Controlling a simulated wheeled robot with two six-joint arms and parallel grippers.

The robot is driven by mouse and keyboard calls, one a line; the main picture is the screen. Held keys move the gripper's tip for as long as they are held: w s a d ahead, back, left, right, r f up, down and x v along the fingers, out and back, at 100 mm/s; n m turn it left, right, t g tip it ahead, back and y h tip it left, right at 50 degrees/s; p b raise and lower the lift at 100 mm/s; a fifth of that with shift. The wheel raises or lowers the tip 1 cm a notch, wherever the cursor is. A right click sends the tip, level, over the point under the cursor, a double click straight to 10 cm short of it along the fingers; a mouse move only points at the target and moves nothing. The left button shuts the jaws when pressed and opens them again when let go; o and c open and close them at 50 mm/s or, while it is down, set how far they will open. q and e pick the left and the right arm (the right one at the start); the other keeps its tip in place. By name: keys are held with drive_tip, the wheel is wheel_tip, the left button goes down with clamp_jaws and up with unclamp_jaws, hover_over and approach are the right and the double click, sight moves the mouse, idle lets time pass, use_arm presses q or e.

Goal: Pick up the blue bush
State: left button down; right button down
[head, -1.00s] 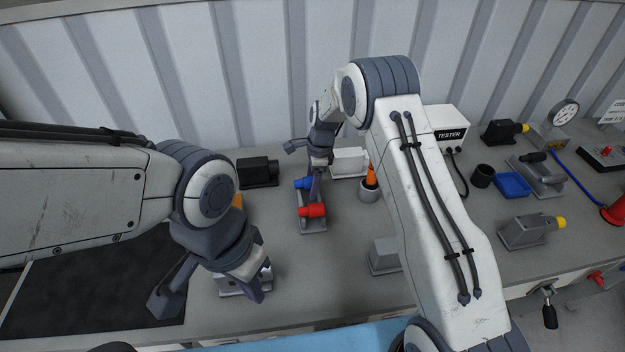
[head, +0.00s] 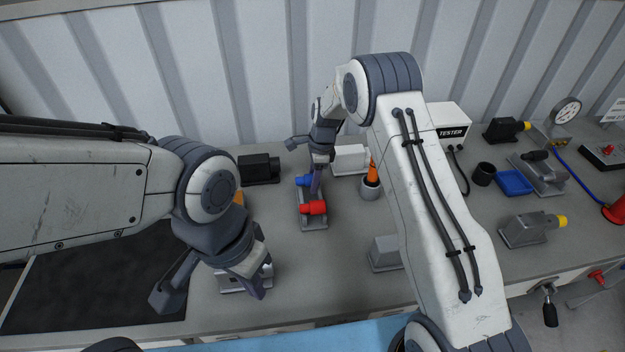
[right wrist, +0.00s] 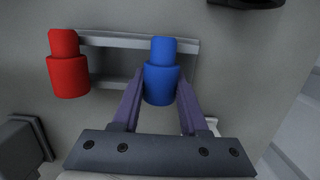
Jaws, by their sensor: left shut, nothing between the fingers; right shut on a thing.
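The blue bush (head: 303,181) is on a small grey holder (head: 316,224), behind the red bush (head: 313,208) in the head view. My right gripper (head: 315,188) reaches down to it. In the right wrist view, the fingers of my right gripper (right wrist: 160,82) lie on either side of the blue bush (right wrist: 161,88) and are shut on it. It looks still at the holder, and the red bush (right wrist: 68,70) stands to its left. My left gripper (head: 257,292) is shut and empty, low over the front of the bench, by a metallic block.
A black block (head: 258,170), a white block (head: 350,159) and a grey cup with an orange thing (head: 370,189) stand near the holder. The tester (head: 447,126), a blue tray (head: 514,182) and a yellow-tipped unit (head: 532,229) are to the right. A dark mat (head: 95,285) lies at left.

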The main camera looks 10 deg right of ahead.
sight(310, 176)
drive_tip(key=shift+r, duration=0.1)
wheel_tip(310, 176, up, 7)
drive_tip(key=p, duration=0.5)
drive_tip(key=shift+p, duration=0.4)
drive_tip(key=shift+a, duration=0.1)
